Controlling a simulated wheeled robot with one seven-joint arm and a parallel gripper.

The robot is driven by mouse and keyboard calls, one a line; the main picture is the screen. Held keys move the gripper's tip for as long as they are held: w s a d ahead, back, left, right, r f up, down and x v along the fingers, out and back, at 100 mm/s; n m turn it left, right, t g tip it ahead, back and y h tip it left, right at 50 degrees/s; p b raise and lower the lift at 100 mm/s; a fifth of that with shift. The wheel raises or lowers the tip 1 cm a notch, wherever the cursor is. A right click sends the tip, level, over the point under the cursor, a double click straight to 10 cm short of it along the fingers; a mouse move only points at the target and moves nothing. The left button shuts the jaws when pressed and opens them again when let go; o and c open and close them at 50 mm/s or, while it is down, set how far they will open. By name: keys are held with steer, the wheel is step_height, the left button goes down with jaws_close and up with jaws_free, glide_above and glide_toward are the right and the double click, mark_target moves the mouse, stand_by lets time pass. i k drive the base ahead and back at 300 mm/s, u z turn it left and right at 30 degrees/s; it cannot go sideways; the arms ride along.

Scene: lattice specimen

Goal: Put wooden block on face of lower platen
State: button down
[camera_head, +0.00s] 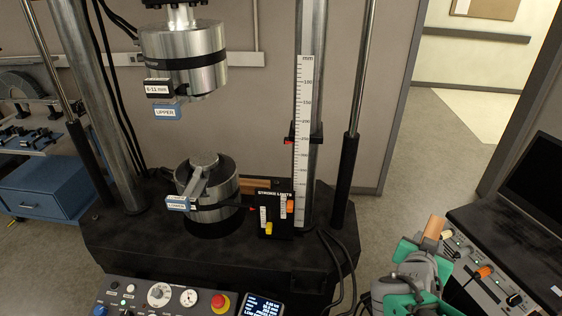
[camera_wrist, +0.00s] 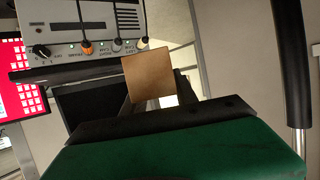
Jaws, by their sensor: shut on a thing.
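My gripper (camera_head: 430,246), with green parts, is at the lower right in the head view. It is shut on the wooden block (camera_head: 435,227), whose tan end sticks up past the fingers. In the wrist view the block (camera_wrist: 150,75) shows as a tan square between the dark fingers (camera_wrist: 154,98). The lower platen (camera_head: 222,188) is a silver cylinder on the black machine base, left of and apart from my gripper. A grey handle with a blue LOWER tag (camera_head: 178,203) lies across its front and hides part of its face.
The upper platen (camera_head: 190,60) hangs above the lower one with an open gap between. A ruler (camera_head: 302,130), a stroke limits box (camera_head: 277,213) and a dark post (camera_head: 347,165) stand between my gripper and the platens. A control panel (camera_head: 165,297) is in front.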

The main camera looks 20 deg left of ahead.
mark_target(204, 158)
steer(key=u, duration=3.1)
steer(key=i, duration=1.65)
steer(key=z, duration=0.05)
